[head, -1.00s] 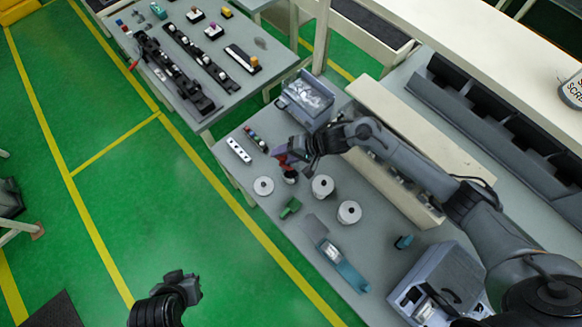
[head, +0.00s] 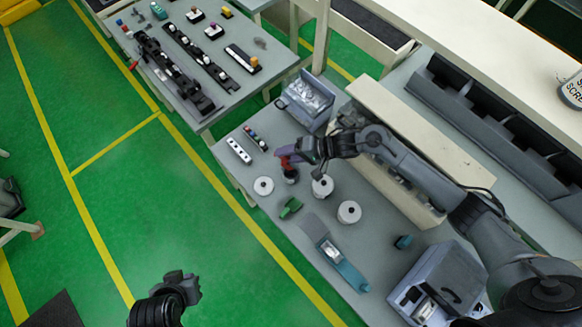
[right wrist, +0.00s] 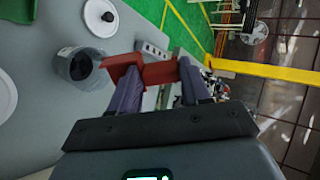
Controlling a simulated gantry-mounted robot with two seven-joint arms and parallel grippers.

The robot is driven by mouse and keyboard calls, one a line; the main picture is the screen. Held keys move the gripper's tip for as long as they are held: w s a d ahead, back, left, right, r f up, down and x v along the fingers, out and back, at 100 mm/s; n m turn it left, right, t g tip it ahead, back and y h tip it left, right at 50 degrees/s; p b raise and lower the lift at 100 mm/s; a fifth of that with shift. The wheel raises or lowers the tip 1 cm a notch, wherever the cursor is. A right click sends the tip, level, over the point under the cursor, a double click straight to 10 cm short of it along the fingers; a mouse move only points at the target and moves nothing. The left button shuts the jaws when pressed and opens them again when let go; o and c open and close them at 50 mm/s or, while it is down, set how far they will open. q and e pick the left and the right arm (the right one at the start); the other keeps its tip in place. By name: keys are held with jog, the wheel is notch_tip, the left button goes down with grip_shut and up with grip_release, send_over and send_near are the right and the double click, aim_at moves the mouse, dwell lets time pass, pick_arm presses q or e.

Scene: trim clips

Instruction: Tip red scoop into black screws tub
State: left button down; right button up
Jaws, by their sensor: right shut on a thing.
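My right gripper (head: 298,153) is shut on the red scoop (head: 285,160), holding it above the grey table. In the right wrist view the red scoop (right wrist: 124,76) is clamped between the two fingers (right wrist: 160,82), its bowl pointing left. The dark screws tub (head: 291,178) stands upright on the table just below the scoop. In the wrist view the tub (right wrist: 77,66) is right beside the bowl, with dark contents. I cannot tell whether the scoop touches its rim or what the bowl holds. My left gripper (head: 188,287) is over the green floor, far from the table.
A grey bin (head: 307,98) with clear bags is behind my right gripper. A green object (head: 290,208) and a teal tool (head: 343,267) lie nearer. A cream rail (head: 400,135) runs along the right.

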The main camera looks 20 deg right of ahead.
dwell(0.4)
jog(key=shift+w+a+h+p, duration=0.15)
jog(key=shift+a+h+p, duration=0.2)
jog(key=shift+p, duration=0.5)
jog(key=h+p, duration=0.1)
jog(key=g+p, duration=0.1)
jog(key=p, duration=0.1)
jog(key=shift+w+a+f+h, duration=0.2)
jog(key=shift+w+a+h, duration=0.1)
jog(key=shift+a+h, duration=0.1)
jog(key=shift+w+a+f+g+h+p, duration=0.2)
jog(key=shift+a+g+h+p, duration=0.35)
jog(key=shift+p, duration=0.45)
jog(key=shift+w+a+f+g+h+p, duration=0.2)
jog(key=shift+a+g+h+p, duration=0.15)
jog(key=shift+h+p, duration=0.25)
jog(key=shift+w+a+f+g+h+p, duration=0.2)
jog(key=shift+a+g+h+p, duration=0.1)
jog(key=shift+h+p, duration=0.3)
jog(key=shift+w+a+f+h, duration=0.15)
jog(key=shift+f+h, duration=0.15)
jog(key=shift+h, duration=0.1)
